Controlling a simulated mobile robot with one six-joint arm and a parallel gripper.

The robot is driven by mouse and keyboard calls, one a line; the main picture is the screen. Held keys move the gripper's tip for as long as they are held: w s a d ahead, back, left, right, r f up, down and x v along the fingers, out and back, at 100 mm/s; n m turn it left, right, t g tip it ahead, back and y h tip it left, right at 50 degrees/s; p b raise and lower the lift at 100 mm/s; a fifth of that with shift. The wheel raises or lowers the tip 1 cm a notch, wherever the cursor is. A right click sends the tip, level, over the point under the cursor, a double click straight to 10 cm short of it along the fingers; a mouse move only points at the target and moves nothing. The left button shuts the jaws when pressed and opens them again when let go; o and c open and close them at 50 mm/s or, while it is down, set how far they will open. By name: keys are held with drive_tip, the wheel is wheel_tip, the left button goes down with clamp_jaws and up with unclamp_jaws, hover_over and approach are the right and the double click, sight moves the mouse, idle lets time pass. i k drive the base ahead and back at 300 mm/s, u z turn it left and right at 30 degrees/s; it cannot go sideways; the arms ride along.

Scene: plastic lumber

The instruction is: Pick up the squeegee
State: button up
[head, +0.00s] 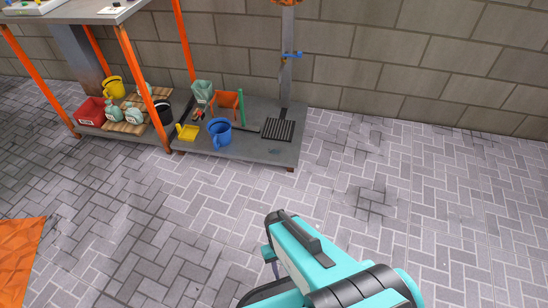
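No item in the head view shows clearly as a squeegee. A dark ribbed flat piece with a short handle (277,129) lies at the right end of the low grey shelf (250,151); I cannot tell whether it is the squeegee. A thin green upright piece (240,108) stands beside an orange bucket (226,100) on the same shelf. My teal and black arm shows at the bottom centre, well in front of the shelf. I cannot make out the gripper's fingers; they are hidden behind the arm or out of frame.
A blue jug (219,131), a yellow scoop (187,132) and a pale green container (202,91) crowd the shelf. Orange posts and a raised tabletop (85,12) stand at left, with a red bin (90,112) below. The paved floor (400,190) at right is clear.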

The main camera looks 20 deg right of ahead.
sight(242, 127)
drive_tip(key=k, duration=0.65)
drive_tip(key=z, duration=0.1)
drive_tip(key=i, duration=1.7)
drive_tip(key=u, duration=1)
drive_tip(key=i, duration=0.75)
drive_tip(key=u, duration=0.45)
